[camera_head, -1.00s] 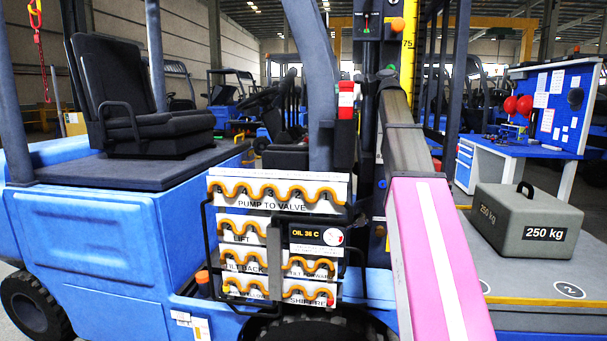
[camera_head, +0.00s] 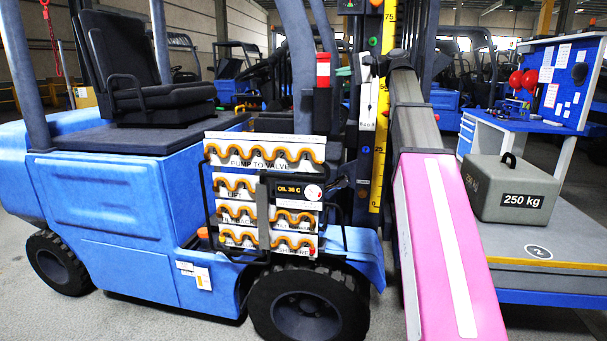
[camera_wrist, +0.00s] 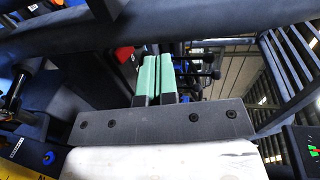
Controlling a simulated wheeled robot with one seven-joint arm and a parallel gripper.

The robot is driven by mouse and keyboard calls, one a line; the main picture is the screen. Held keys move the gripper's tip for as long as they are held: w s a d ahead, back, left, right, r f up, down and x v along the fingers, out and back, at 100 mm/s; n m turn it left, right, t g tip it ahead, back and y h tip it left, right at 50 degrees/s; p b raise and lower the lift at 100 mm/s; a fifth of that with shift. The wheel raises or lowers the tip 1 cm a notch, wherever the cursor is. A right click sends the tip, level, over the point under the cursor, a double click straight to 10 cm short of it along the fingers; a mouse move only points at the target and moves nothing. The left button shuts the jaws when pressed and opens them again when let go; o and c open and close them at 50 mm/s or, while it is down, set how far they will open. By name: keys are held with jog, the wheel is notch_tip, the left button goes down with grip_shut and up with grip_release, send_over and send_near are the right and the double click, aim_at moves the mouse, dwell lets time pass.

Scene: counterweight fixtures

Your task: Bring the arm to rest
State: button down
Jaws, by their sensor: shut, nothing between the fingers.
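My arm runs up the right-centre of the head view, with a pink link (camera_head: 445,245) low in front and a grey link (camera_head: 412,110) above it. It stretches forward towards the forklift's mast. In the wrist view my gripper (camera_wrist: 154,80) has two green fingers side by side, shut with nothing between them. They point up into a space among dark frame bars.
A blue forklift (camera_head: 110,210) with a hose panel (camera_head: 265,155) stands close on the left. A yellow scale (camera_head: 381,150) runs up its mast. A 250 kg weight (camera_head: 508,188) sits on a platform (camera_head: 505,242) at right. A blue workbench (camera_head: 510,125) stands behind.

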notch_tip(320, 180, down, 40)
jog(key=s+f+m+h, duration=0.1)
jog(key=s+m+h, duration=0.1)
jog(key=h, duration=0.5)
jog(key=s+d+f+n+g+h, duration=0.1)
jog(key=s+d+f+h, duration=0.1)
jog(key=s+f, duration=0.5)
jog(key=s+d+f+n+g+h, duration=0.1)
jog(key=s+f, duration=0.5)
jog(key=f, duration=0.7)
jog(key=s+d+f+n+g+h, duration=0.1)
jog(key=s+f+h, duration=0.4)
jog(key=f, duration=0.5)
jog(key=s+d+n, duration=0.1)
jog(key=s+d, duration=0.1)
jog(key=shift+s+d+f+n+g+h, duration=0.25)
jog(key=shift+s+n+g+h, duration=0.05)
